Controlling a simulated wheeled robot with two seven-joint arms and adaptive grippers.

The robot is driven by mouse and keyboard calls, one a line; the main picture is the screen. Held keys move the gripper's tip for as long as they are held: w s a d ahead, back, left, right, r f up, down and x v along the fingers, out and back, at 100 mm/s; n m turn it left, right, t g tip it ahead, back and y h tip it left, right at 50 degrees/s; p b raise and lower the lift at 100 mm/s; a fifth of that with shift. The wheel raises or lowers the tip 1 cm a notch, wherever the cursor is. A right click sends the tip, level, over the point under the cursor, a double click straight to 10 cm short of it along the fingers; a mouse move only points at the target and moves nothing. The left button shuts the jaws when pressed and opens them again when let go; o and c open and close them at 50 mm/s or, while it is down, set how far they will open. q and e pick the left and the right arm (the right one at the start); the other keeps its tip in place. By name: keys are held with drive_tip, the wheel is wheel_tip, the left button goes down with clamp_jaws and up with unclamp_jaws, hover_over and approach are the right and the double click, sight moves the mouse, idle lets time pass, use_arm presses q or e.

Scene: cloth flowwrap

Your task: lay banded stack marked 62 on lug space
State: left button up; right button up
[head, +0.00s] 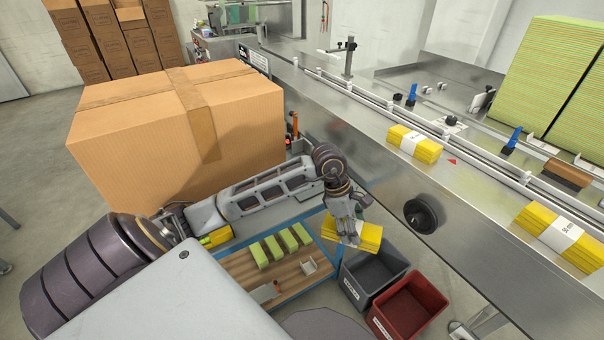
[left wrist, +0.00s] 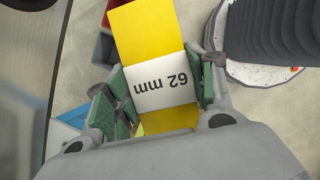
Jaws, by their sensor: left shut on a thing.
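My left gripper (head: 346,218) is shut on a yellow cloth stack (head: 366,238) with a white band. In the left wrist view the band of this stack (left wrist: 158,80) reads "62 mm", and the gripper's green-lined fingers (left wrist: 160,90) press on its two sides. The stack hangs in the air in front of the conveyor (head: 380,165), above the grey bin. Two other banded yellow stacks lie on the conveyor, one near the middle (head: 426,152) and one at the right (head: 546,227) that appears to read "50 mm". My right gripper is not in view.
A large cardboard box (head: 130,140) stands at the left behind my arm. A grey bin (head: 357,274) and a red bin (head: 427,308) stand below the conveyor. A low shelf (head: 222,270) holds several green-yellow stacks. A black knob (head: 421,214) sticks out from the conveyor's side.

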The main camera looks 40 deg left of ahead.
use_arm(q)
drive_tip(key=a+n, duration=0.1)
drive_tip(key=n, duration=0.1)
drive_tip(key=a+n+t+b, duration=0.1)
drive_tip(key=shift+s+a+f+n+y, duration=0.2)
drive_tip(key=shift+a+n+y, duration=0.1)
drive_tip(key=shift+n+y, duration=0.1)
drive_tip(key=a+n, duration=0.1)
drive_tip(key=a+n+b, duration=0.1)
drive_tip(key=a+n+t+y, duration=0.1)
drive_tip(key=shift+s+n, duration=0.25)
drive_tip(key=shift+n, duration=0.05)
drive_tip(key=s+a+n+y+b, duration=0.4)
drive_tip(key=a+n, duration=0.7)
drive_tip(key=n, duration=0.1)
drive_tip(key=shift+a+r+y, duration=0.3)
drive_tip(key=shift+r, duration=0.15)
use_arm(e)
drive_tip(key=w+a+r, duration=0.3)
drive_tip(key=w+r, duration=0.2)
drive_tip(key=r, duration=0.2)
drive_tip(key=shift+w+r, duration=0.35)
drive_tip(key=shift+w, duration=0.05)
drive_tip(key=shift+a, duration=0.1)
